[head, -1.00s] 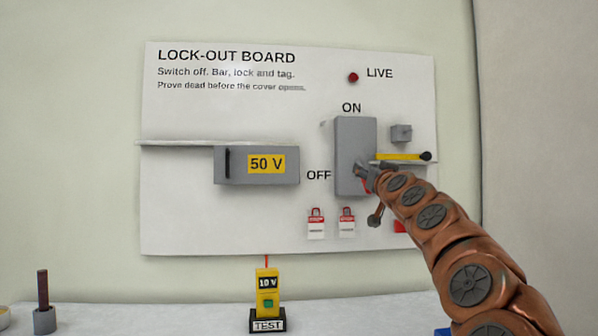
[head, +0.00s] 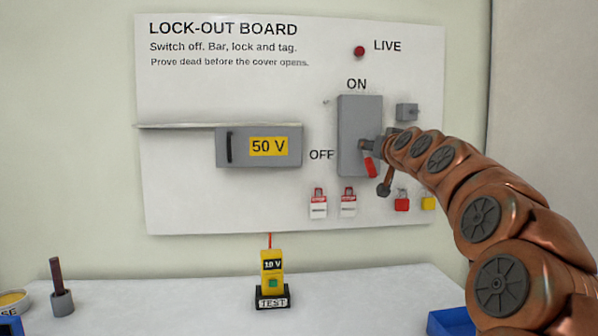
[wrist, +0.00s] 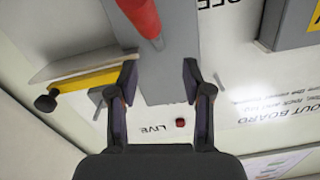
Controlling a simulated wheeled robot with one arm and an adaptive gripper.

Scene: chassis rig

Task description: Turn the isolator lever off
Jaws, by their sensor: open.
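The grey isolator box (head: 359,115) is on the white board, with ON above it and OFF at its lower left. Its red lever (head: 370,167) slants downward at the lower part of the box, beside the OFF level. In the wrist view the red lever (wrist: 143,18) shows at the top edge, just beyond the fingertips. My gripper (head: 374,146) is at the lower right front of the box, just above the red grip. In the wrist view my gripper (wrist: 160,72) is open, with nothing between its fingers. Contact with the lever cannot be told.
A yellow bar with a black knob (wrist: 88,79) lies close beside one finger. The red LIVE lamp (head: 359,51) is above the box. The 50 V cover (head: 259,147) is at left. Padlocks and tags (head: 348,203) hang below. A tester (head: 272,275) stands on the bench.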

